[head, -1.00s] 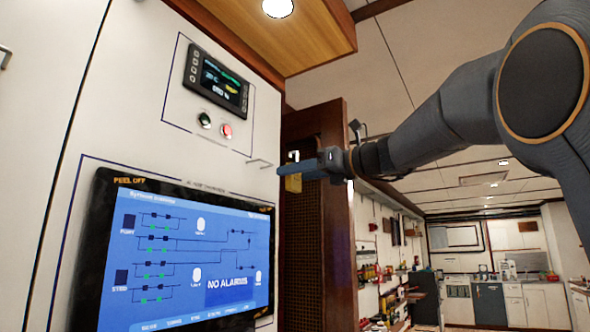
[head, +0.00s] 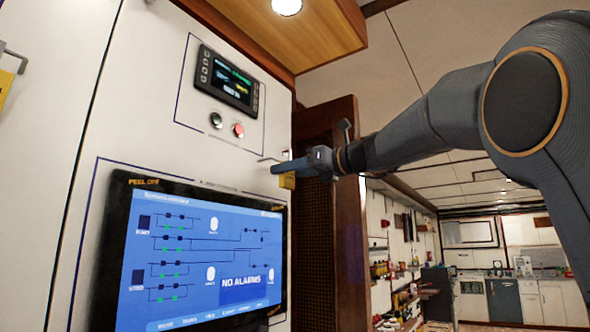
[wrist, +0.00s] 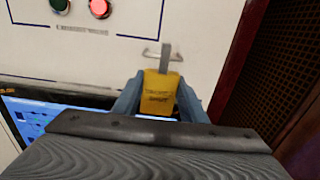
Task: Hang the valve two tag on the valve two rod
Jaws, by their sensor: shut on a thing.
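My gripper (head: 284,168) is shut on a yellow tag (wrist: 159,92), which hangs upright between the two blue-grey fingers in the wrist view. The tag has dark print too small to read and a grey hook (wrist: 165,56) rising from its top. A thin metal rod (wrist: 150,54) on the white panel shows just behind the hook; I cannot tell whether they touch. In the head view the rod (head: 266,159) sits right beside the fingertips, and the lower part of the held tag (head: 287,181) shows below them.
Another rod (head: 14,52) at the far left edge has a yellow tag (head: 5,86) below it. A large screen (head: 200,250) sits below my gripper, with a small display (head: 228,80) and two buttons above. A brown door frame (head: 345,210) stands close at right.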

